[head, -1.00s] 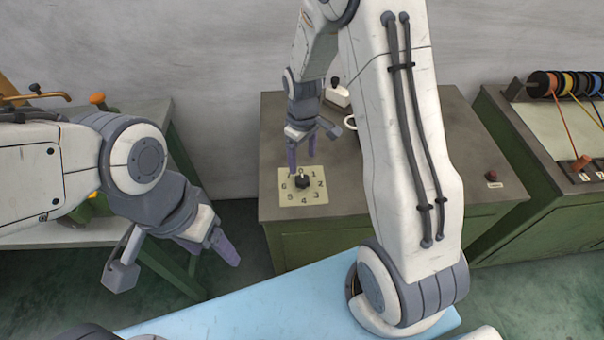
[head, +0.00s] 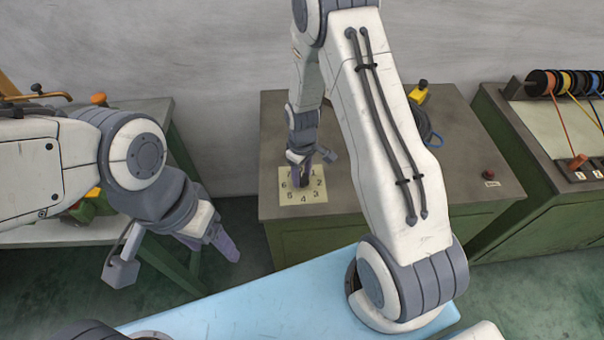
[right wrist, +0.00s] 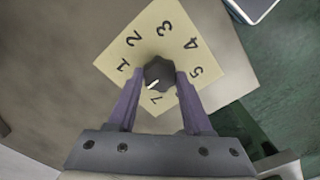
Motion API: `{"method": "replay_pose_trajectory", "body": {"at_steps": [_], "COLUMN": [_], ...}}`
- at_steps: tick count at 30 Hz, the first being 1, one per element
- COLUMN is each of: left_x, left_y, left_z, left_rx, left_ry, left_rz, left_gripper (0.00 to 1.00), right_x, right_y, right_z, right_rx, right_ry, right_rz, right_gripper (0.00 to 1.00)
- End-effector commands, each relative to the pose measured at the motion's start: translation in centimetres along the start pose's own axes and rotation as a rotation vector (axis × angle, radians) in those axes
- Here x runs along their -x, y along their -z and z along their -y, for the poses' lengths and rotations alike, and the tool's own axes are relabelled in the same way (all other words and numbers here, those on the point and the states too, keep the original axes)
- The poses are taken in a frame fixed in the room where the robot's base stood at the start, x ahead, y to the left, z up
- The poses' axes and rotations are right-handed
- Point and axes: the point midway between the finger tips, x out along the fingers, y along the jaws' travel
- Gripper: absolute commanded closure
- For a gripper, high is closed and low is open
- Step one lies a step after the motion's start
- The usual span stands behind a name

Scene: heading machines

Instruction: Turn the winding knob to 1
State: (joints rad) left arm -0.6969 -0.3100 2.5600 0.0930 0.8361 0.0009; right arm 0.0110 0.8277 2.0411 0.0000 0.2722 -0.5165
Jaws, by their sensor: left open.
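The winding knob (right wrist: 159,72) is dark and sits mid-plate on a cream number plate (head: 318,196) on the green cabinet's top. In the right wrist view its white mark points to the lower left, between the 1 and the partly visible number below, nearer the latter. My right gripper (right wrist: 160,77) points down at the plate, with its purple fingers against both sides of the knob. In the head view this gripper (head: 303,184) covers most of the knob. My left gripper (head: 224,250) is open and empty, left of the cabinet.
A yellow and dark device (head: 418,95) with a blue loop stands at the cabinet's back, partly behind my right arm. A red button (head: 489,174) is on the cabinet's right. A bench (head: 150,112) stands at left, a spool station (head: 520,120) at right.

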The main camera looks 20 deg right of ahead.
Motion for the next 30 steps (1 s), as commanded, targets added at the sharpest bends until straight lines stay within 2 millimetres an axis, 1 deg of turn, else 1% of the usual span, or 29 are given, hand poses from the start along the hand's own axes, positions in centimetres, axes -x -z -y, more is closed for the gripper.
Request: {"method": "replay_pose_trajectory", "body": {"at_steps": [1, 2, 8, 14, 20, 30], "left_x": [0.00, 0.00, -0.03, -0.19, -0.45, -0.85], "left_y": [0.00, 0.00, 0.00, -0.01, -0.03, -0.05], "left_z": [0.00, 0.00, 0.00, 0.01, 0.03, 0.06], "left_rx": [0.000, 0.000, 0.000, 0.000, 0.000, 0.000], "left_ry": [0.000, 0.000, 0.000, 0.000, 0.000, 0.000], "left_rz": [0.000, 0.000, 0.000, 0.000, 0.000, 0.000], "left_gripper": [0.31, 0.31, 0.31, 0.31, 0.31, 0.31], "right_x": [0.02, 0.02, 0.02, 0.00, -0.02, 0.03], "right_y": [0.00, -0.01, -0.01, -0.01, -0.01, -0.01], "right_z": [0.01, 0.01, 0.01, 0.01, 0.01, 0.01], "right_rx": [0.000, 0.000, -0.012, -0.083, -0.225, -0.511], "right_ry": [0.000, 0.000, 0.000, 0.000, 0.000, 0.000], "right_rz": [0.000, 0.000, 0.000, 0.001, 0.001, 0.001], "right_gripper": [0.96, 1.00, 1.00, 1.00, 1.00, 1.00]}}
